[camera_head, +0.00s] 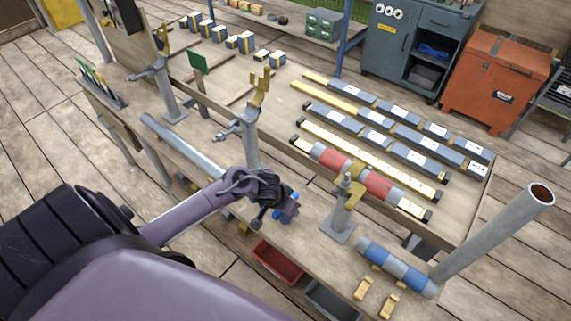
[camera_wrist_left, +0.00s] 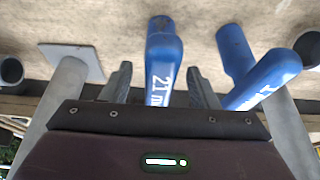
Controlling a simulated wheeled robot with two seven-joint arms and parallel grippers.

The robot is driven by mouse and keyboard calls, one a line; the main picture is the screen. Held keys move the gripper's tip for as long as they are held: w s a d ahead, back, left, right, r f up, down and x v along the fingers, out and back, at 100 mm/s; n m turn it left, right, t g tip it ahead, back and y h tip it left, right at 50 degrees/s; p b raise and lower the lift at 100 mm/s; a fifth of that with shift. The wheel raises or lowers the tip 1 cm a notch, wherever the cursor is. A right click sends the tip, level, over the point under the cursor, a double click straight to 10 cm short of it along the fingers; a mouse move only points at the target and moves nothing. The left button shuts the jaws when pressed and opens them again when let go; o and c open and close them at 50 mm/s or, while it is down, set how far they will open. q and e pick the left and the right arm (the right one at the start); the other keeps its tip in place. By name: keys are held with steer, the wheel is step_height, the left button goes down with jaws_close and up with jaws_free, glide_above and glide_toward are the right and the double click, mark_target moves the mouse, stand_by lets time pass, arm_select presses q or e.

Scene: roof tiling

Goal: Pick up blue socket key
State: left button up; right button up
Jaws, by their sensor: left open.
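A blue socket key (camera_wrist_left: 163,65) marked "21 m" lies between the two fingers of my open left gripper (camera_wrist_left: 159,84) in the left wrist view. Gaps show on both sides of it, so the fingers do not grip it. My right gripper is not in view.
A grey post stand (camera_head: 250,135) rises just behind my left gripper, and a clamp stand (camera_head: 342,210) is to its right. A long grey pipe (camera_head: 182,145) lies left. A red bin (camera_head: 277,263) is below. The bench (camera_head: 235,85) has some free room behind.

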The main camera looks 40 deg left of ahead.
arm_select(q)
steer(key=shift+x, duration=0.8)
steer(key=shift+r, duration=0.1)
jaws_close()
